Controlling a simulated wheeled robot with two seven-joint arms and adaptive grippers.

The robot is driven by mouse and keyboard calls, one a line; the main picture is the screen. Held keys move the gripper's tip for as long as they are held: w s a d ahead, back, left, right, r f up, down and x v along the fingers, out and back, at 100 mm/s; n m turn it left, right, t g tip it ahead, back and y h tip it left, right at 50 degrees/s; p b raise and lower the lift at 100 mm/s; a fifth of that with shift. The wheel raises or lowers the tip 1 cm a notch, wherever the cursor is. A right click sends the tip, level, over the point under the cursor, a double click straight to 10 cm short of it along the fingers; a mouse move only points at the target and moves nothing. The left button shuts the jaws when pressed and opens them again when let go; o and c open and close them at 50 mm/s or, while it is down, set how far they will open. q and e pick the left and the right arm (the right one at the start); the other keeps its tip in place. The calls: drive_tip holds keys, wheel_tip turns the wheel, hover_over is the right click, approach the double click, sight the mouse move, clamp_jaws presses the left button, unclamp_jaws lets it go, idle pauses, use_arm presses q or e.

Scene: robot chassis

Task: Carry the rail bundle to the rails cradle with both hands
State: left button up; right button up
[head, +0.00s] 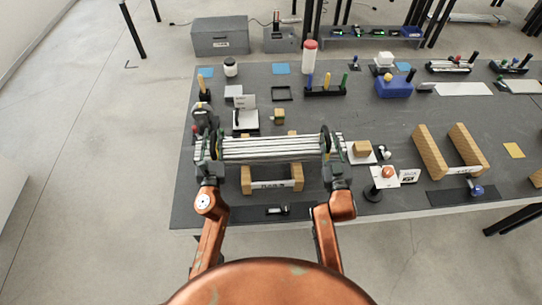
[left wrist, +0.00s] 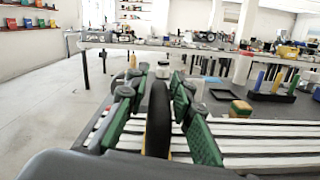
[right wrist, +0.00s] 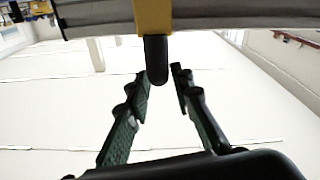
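The rail bundle (head: 270,148), several pale bars with a black and yellow piece at each end, lies across a wooden two-block cradle (head: 246,180) with a front label. I cannot tell whether it touches the blocks. A second wooden cradle (head: 430,152) stands empty at the right; its label is too small to read. My left gripper (head: 211,160) is at the bundle's left end; in the left wrist view its fingers are apart either side of a black handle (left wrist: 158,120). My right gripper (head: 336,163) is at the right end, fingers apart around a black handle tip (right wrist: 155,65) below a yellow piece.
The dark table (head: 350,115) carries a blue bin (head: 394,87), a red-capped bottle (head: 309,58) and a peg rack (head: 325,91) behind the bundle. A small box on a white plate (head: 362,150) and a red button box (head: 388,174) stand between the bundle and the empty cradle.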

use_arm(q)
drive_tip(key=shift+o, duration=0.7)
use_arm(e)
drive_tip(key=shift+o, duration=0.8)
use_arm(q)
drive_tip(key=shift+o, duration=0.6)
use_arm(e)
drive_tip(key=shift+o, duration=0.5)
use_arm(q)
drive_tip(key=s, duration=0.8)
drive_tip(key=s+d+f, duration=0.1)
drive_tip(key=s, duration=0.2)
drive_tip(key=shift+s+d, duration=0.1)
drive_tip(key=shift+s, duration=0.3)
use_arm(e)
drive_tip(key=shift+s, duration=0.1)
drive_tip(key=s+d+f, duration=0.1)
drive_tip(key=s, duration=1)
drive_tip(key=shift+s, duration=0.4)
use_arm(q)
drive_tip(key=shift+f, duration=0.1)
use_arm(e)
drive_tip(key=shift+d+f, duration=0.1)
